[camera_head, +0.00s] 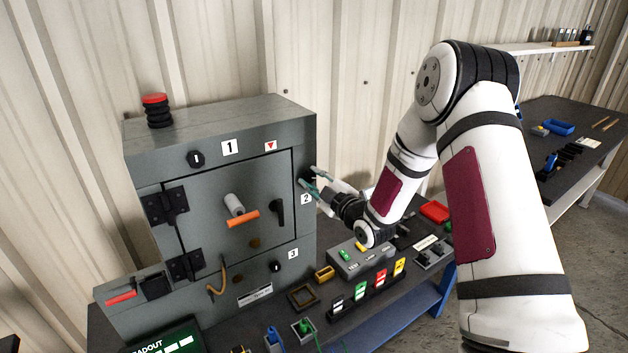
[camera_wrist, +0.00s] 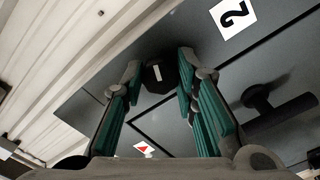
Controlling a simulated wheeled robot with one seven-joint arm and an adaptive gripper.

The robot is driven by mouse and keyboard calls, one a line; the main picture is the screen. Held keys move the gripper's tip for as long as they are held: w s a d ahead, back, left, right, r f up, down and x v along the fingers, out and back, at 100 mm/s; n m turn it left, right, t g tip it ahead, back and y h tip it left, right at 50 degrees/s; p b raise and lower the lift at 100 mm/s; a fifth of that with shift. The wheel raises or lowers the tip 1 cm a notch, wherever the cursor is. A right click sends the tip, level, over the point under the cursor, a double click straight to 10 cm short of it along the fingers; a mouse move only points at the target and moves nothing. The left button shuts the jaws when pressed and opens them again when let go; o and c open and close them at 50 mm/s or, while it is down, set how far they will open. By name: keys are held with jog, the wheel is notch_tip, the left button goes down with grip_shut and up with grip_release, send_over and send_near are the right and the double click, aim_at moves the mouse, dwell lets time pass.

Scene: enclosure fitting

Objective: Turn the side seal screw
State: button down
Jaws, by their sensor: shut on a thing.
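The side seal screw (camera_wrist: 158,76) is a dark knob with a white index line, on the right side of the grey enclosure (camera_head: 222,117). My gripper (camera_head: 308,182) reaches it from the right, near the label 2. In the wrist view, my gripper's green-padded fingertips (camera_wrist: 160,70) stand on either side of the screw and are shut on it. The white line runs roughly upright in that view. In the head view, the fingers mostly hide the screw.
The enclosure front has a latch handle (camera_head: 278,211), an orange-tipped lever (camera_head: 243,219) and two more dark knobs (camera_head: 196,159) (camera_head: 276,267).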

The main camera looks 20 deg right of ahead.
jog(key=m, duration=0.5)
jog(key=shift+m, duration=0.3)
jog(key=m+p, duration=0.1)
jog(key=m, duration=0.3)
jog(key=shift+m, duration=0.3)
jog(key=shift+f, duration=0.1)
jog(key=c, duration=1.3)
grip_release()
jog(key=v, duration=1.2)
